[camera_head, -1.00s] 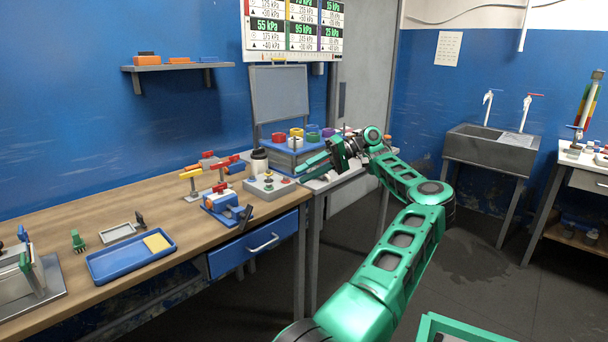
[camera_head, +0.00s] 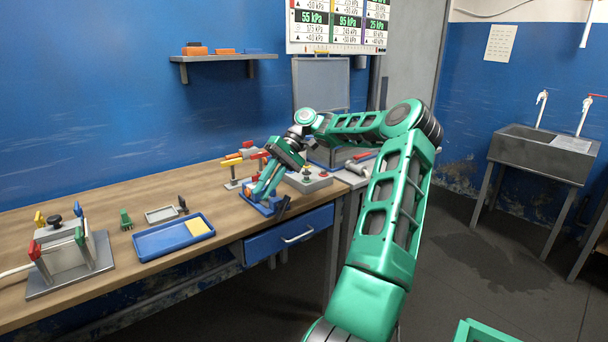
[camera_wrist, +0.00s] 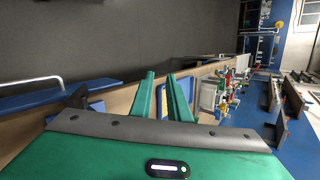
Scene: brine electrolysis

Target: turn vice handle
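The vice is a small blue-based device (camera_head: 250,203) on the wooden workbench, largely covered by my gripper in the head view. A dark grey upright piece (camera_head: 283,207) shows at its right end. Its handle cannot be made out clearly. My gripper (camera_head: 264,192) points down and left over the vice, its green fingers at or just above it. In the wrist view the two fingers (camera_wrist: 162,80) are apart, with nothing visible held between them. Contact with the vice cannot be told.
Red and yellow valve-like fittings (camera_head: 245,153) stand just behind. A grey control box (camera_head: 309,182) is to the right. A blue drawer (camera_head: 265,244) with a handle sits below the bench edge.

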